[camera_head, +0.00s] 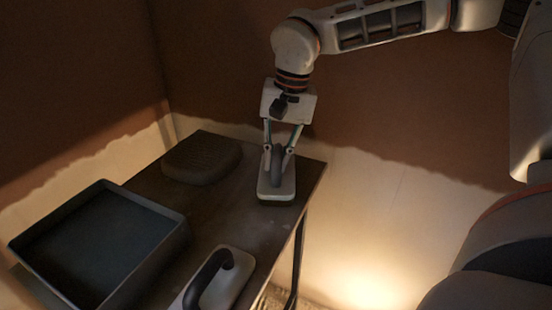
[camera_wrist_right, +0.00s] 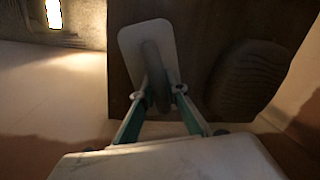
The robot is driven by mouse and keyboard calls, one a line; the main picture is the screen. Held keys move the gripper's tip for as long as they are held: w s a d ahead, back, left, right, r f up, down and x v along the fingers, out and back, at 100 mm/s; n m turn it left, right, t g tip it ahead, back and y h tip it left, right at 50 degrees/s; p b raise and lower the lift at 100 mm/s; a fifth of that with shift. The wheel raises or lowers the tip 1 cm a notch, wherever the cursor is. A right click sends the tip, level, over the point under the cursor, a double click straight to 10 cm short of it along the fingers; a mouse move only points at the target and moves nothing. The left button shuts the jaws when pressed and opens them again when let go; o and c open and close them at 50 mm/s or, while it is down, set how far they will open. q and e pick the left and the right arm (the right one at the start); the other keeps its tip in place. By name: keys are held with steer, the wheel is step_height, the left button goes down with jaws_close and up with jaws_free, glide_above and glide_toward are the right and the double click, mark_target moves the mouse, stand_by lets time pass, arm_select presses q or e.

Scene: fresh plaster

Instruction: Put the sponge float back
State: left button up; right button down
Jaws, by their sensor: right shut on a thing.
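The sponge float (camera_head: 275,196) has a pale, rounded rectangular plate with a dark layer below and a dark grey loop handle. It is at the far right part of the dark table (camera_head: 235,207), near the right edge. My right gripper (camera_head: 278,150) points down with its fingers shut on the handle. In the right wrist view the float's pale plate (camera_wrist_right: 134,42) lies beyond the fingers of my right gripper (camera_wrist_right: 160,100), with the handle between them. I cannot tell whether its underside touches the table. My left gripper is not in view.
A dark ribbed pad (camera_head: 200,160) lies left of the float. A grey open tray (camera_head: 180,244) stands at the table's left. Another pale float or trowel with a black handle (camera_head: 212,272) lies at the near edge. Partly plastered walls stand behind. Bare table lies in the middle.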

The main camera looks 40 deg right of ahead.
steer(key=shift+f, duration=0.1)
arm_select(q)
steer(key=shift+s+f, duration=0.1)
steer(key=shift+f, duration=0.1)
arm_select(e)
steer(key=c, duration=2)
jaws_free()
steer(key=shift+r, duration=0.25)
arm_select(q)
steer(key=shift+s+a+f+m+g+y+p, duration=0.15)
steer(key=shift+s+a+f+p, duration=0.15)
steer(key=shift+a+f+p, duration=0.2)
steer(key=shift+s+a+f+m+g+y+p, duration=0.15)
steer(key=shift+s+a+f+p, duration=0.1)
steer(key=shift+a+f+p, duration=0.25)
arm_select(e)
steer(key=r, duration=0.3)
steer(key=d+r, duration=0.1)
steer(key=r, duration=0.3)
steer(key=s+r, duration=0.1)
steer(key=r, duration=0.3)
steer(key=shift+d+r, duration=0.25)
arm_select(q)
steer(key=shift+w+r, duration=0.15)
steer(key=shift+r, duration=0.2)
